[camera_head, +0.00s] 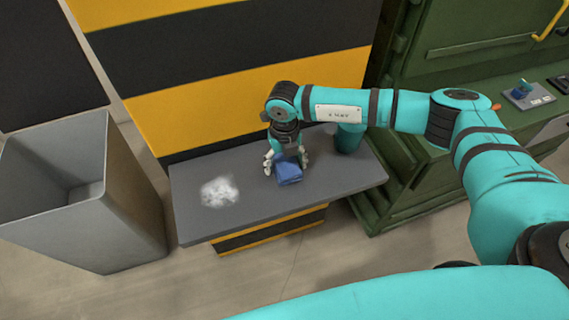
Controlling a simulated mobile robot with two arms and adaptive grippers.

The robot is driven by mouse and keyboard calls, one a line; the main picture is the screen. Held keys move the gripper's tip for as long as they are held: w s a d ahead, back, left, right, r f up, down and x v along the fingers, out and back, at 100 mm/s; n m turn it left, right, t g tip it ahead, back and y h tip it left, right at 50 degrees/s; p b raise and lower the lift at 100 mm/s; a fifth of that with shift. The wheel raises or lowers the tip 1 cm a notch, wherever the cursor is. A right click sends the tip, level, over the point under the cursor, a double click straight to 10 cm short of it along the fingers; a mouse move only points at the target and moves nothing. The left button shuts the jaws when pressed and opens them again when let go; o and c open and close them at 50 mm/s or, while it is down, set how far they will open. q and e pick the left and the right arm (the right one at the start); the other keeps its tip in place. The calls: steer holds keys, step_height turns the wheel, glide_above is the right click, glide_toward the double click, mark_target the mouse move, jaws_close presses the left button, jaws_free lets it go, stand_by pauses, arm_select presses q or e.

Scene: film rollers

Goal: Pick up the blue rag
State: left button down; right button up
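The blue rag (289,173) lies folded on a grey shelf (245,215), near its middle. My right gripper (286,164) points down right at the rag, with its fingers spread to either side of the rag's back part. The fingers look apart; whether they touch the rag I cannot tell. The wrist hides part of the space behind the rag. My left gripper is not in view.
A white powdery patch (219,191) marks the shelf left of the rag. A teal object (349,138) stands behind right on the shelf. An open grey bin (120,215) stands left. Green machinery (420,185) borders the right, a striped wall behind.

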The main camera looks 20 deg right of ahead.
mark_target(286, 164)
steer(key=c, duration=0.7)
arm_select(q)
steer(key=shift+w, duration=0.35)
arm_select(e)
steer(key=shift+r, duration=0.15)
